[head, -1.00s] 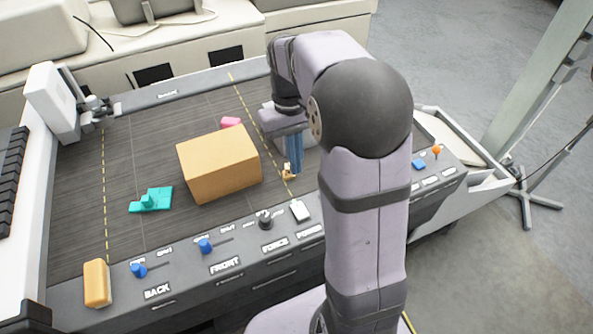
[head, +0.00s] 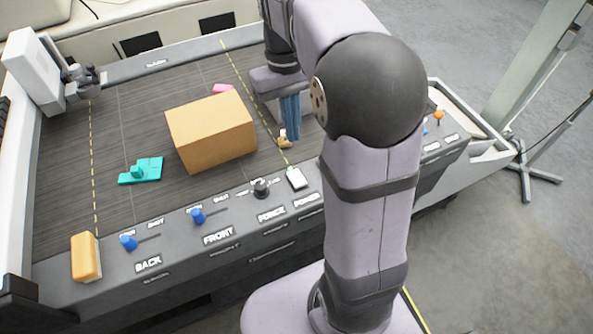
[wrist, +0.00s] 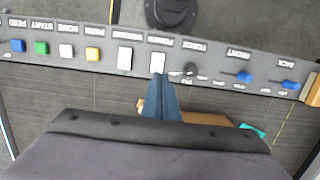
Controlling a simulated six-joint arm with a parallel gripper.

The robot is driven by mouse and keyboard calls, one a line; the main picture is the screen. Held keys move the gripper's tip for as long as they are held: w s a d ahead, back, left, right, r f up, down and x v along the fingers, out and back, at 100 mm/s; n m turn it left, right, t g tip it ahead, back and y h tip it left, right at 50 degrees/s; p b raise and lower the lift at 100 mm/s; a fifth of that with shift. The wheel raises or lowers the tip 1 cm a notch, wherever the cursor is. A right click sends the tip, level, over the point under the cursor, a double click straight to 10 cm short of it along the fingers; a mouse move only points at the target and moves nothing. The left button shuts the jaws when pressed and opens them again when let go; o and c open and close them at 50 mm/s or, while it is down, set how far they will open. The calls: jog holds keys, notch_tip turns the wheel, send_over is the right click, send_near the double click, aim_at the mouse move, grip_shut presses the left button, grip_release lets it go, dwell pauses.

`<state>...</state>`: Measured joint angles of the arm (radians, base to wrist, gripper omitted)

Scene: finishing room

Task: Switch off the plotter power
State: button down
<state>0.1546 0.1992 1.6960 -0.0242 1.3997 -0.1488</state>
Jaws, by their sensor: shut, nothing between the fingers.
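The power switch is a white rocker (head: 296,178) on the front control panel of the plotter (head: 75,208), by the POWER label. It also shows in the wrist view (wrist: 157,62), beside a second white rocker (wrist: 124,60). My gripper (head: 289,138) has its blue fingers together, pointing down over the dark plotter bed, behind the switch. In the wrist view the closed fingertips (wrist: 159,80) line up with the edge of the power rocker. I cannot tell whether they touch it. The rocker's tilt is too small to read.
A cardboard box (head: 210,130) and a teal stepped piece (head: 141,171) lie on the bed. A small tan item (head: 284,140) is by the fingertips. A tan block (head: 86,257) stands at left.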

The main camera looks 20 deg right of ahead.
aim_at(298, 182)
jog(key=f+p, duration=0.1)
jog(key=f, duration=0.3)
jog(key=s+f+p, duration=0.1)
jog(key=f, duration=0.4)
jog(key=s+f+p, duration=0.1)
jog(key=f, duration=0.3)
jog(key=shift+s+f, duration=0.1)
jog(key=shift+f, duration=0.25)
jog(key=shift+s+f, duration=0.25)
jog(key=shift+f, duration=0.05)
jog(key=shift+w, duration=0.1)
jog(key=shift+w+r+p, duration=0.2)
jog(key=shift+w+p, duration=0.1)
jog(key=shift+w, duration=0.15)
jog(key=shift+w+f, duration=0.1)
jog(key=shift+w, duration=0.35)
jog(key=shift+s, duration=0.1)
